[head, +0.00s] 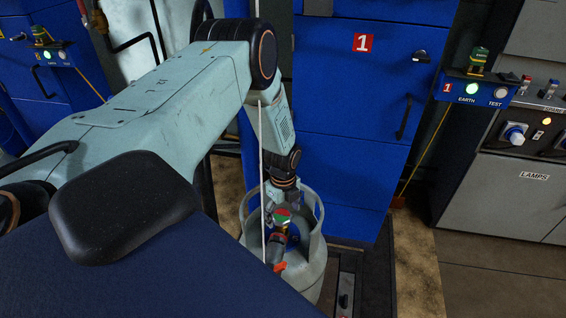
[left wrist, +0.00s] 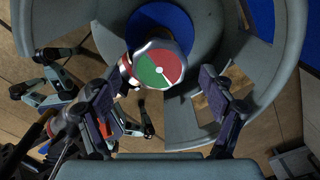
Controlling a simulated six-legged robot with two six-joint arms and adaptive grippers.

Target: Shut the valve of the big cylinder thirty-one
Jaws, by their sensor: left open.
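A grey gas cylinder (head: 312,270) with a raised collar stands on the floor below the blue cabinet; its collar (left wrist: 290,60) shows in the left wrist view. No number is readable on it. Its valve has a round knob (head: 283,215) with a half-red, half-green top, seen face-on in the left wrist view (left wrist: 155,66). My left gripper (head: 284,203) points down over the collar, right at the knob. In the left wrist view its open fingers (left wrist: 158,90) stand on either side of the knob, apart from it. My right gripper is not seen.
A blue cabinet (head: 350,90) marked 1 rises behind the cylinder. An earth test box (head: 480,88) and a grey lamp panel (head: 515,133) stand at the right. A red-orange fitting (head: 279,266) sits at the valve's front. Bare floor (head: 500,270) lies at the lower right.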

